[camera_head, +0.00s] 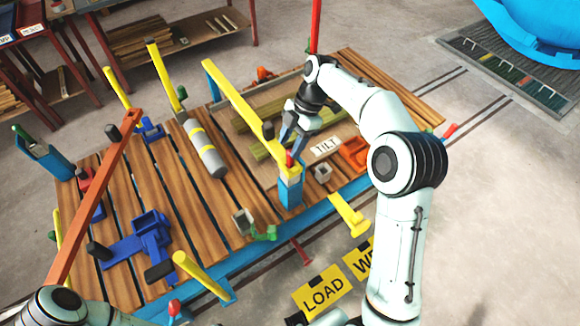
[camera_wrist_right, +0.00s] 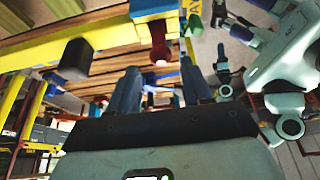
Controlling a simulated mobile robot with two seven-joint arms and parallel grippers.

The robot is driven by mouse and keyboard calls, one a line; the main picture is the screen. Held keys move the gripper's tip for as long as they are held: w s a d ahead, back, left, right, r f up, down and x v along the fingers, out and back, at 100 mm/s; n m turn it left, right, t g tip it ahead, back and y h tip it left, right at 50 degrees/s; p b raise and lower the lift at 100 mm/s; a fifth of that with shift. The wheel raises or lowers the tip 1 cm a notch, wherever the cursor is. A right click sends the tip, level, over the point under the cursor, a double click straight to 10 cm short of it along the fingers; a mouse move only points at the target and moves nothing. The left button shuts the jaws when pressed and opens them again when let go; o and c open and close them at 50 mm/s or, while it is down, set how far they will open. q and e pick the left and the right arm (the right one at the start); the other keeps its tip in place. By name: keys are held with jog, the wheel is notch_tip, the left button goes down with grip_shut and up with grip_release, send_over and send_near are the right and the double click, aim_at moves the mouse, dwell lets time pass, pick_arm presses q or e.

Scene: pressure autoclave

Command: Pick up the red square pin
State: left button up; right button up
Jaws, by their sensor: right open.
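A red pin (camera_head: 290,159) sits at the top of a blue post (camera_head: 290,188), at the near end of a yellow bar (camera_head: 240,108). In the right wrist view the red pin (camera_wrist_right: 159,52) shows beyond the fingers, roughly midway between them; its square shape is not clear. My right gripper (camera_head: 291,143) is open, just above and beside the pin in the head view. In the wrist view its two dark fingers (camera_wrist_right: 160,85) are apart with nothing between them. My left arm shows at the lower left, but its gripper is not visible.
The slatted wooden deck (camera_head: 205,215) carries a grey cylinder (camera_head: 205,152), blue brackets (camera_head: 150,232) and a long orange bar (camera_head: 92,200). Other red pins (camera_head: 449,131) stick out at the deck's edge. A TILT label (camera_head: 325,147) lies right of the post. Open floor lies to the right.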

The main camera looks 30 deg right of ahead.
aim_at(290, 151)
jog(key=shift+d+b+x, duration=0.15)
jog(key=shift+d+x, duration=0.05)
jog(key=shift+x, duration=1.15)
jog(key=shift+d+b+x, duration=0.15)
jog(key=shift+d+x, duration=0.05)
jog(key=shift+x, duration=1.15)
jog(key=shift+f, duration=0.15)
grip_shut()
